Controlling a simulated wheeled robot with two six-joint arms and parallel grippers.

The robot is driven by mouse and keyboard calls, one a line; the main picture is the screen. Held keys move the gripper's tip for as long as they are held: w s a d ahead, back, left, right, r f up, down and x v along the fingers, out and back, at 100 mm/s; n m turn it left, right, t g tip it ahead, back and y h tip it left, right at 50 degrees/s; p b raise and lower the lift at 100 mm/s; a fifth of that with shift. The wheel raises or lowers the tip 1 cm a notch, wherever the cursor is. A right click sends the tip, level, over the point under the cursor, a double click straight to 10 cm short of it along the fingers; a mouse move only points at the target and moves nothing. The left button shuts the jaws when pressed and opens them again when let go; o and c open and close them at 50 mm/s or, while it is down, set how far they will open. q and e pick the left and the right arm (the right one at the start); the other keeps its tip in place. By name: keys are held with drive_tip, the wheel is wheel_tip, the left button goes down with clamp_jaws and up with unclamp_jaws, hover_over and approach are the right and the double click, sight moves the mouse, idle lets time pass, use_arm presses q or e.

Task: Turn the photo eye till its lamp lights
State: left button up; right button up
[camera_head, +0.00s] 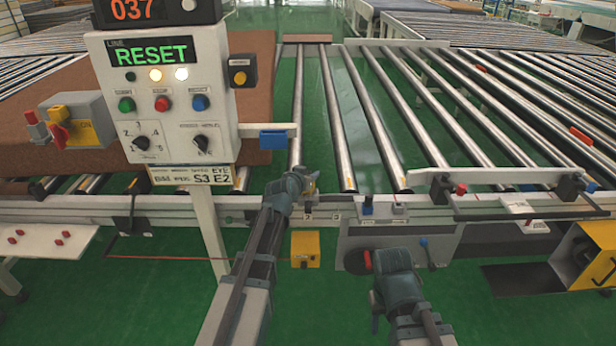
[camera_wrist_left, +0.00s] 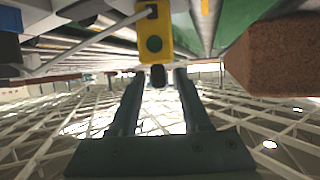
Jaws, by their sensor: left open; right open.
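My left gripper (camera_head: 303,178) is open at the near rail (camera_head: 235,210) of the roller conveyor. A small yellowish piece shows at its fingertips (camera_head: 312,184), probably the photo eye, mostly hidden by the gripper. In the left wrist view, a yellow body (camera_wrist_left: 155,25) with a dull green round spot lies just beyond the open fingers (camera_wrist_left: 160,75). A dark knob (camera_wrist_left: 158,76) below it sits between the fingertips; I cannot tell whether they touch it. No lit lamp shows on this body. My right gripper (camera_head: 378,300) is open, low in front of the rail.
A control panel (camera_head: 215,110) reading RESET, with two lit lamps, stands at left before a brown mattress (camera_head: 258,60). A yellow box (camera_head: 305,250) hangs below the rail. A red knob (camera_head: 367,260) is close to my right gripper.

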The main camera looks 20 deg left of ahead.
use_arm(q)
clamp_jaws()
drive_tip(key=shift+d+f+n+y, duration=0.1)
drive_tip(key=shift+n+y, duration=1)
drive_tip(key=shift+y, duration=0.2)
drive_tip(key=shift+n+g+y, duration=0.4)
drive_tip(key=shift+n+y, duration=0.4)
drive_tip(key=shift+y, duration=0.1)
unclamp_jaws()
drive_tip(key=p+v, duration=0.5)
drive_tip(key=v, duration=0.9)
